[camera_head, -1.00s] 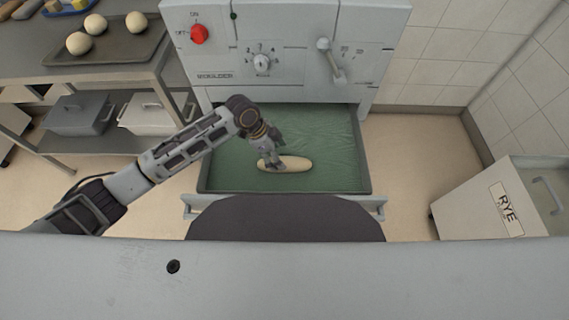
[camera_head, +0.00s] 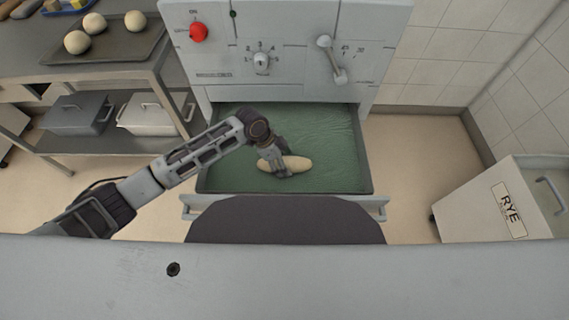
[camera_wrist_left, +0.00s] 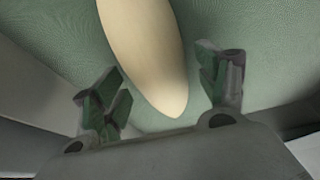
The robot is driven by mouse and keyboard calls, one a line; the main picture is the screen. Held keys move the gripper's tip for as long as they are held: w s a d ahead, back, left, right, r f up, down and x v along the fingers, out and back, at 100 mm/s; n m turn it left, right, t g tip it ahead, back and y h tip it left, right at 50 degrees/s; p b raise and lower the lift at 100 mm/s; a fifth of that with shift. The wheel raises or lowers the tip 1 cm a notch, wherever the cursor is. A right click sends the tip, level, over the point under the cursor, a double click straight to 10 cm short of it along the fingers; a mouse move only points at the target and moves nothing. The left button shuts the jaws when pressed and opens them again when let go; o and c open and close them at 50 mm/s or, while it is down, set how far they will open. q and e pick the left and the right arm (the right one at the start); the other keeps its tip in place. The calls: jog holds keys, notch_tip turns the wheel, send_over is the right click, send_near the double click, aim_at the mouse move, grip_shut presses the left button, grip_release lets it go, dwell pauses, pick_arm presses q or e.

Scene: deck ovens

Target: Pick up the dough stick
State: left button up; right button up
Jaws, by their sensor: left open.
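The dough stick (camera_head: 296,163) is a pale, smooth roll with tapered ends. It lies crosswise on the green bed of the tray (camera_head: 325,140) below the machine. My left gripper (camera_head: 275,170) is over its left part in the head view and hides some of it. In the left wrist view the dough stick (camera_wrist_left: 148,50) runs down from the top edge, its pointed end near the space between the fingers. The fingers of the left gripper (camera_wrist_left: 160,95) are apart, one on each side of that end, with gaps between. My right gripper is not in view.
The grey moulder (camera_head: 285,50) with a red knob stands behind the tray. A dark tray of dough balls (camera_head: 115,50) is on the bench at upper left, with lidded bins (camera_head: 150,112) below. A RYE bin (camera_head: 500,205) stands at right. Floor is clear between tray and bin.

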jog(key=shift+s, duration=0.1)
pick_arm(q)
jog(key=c, duration=1.1)
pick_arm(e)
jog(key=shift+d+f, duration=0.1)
pick_arm(q)
jog(key=shift+r, duration=0.1)
jog(key=shift+c, duration=0.2)
jog(key=shift+r, duration=0.5)
notch_tip(320, 180, up, 7)
jog(key=shift+r+p, duration=0.15)
jog(key=shift+p, duration=0.7)
jog(key=shift+r, duration=0.8)
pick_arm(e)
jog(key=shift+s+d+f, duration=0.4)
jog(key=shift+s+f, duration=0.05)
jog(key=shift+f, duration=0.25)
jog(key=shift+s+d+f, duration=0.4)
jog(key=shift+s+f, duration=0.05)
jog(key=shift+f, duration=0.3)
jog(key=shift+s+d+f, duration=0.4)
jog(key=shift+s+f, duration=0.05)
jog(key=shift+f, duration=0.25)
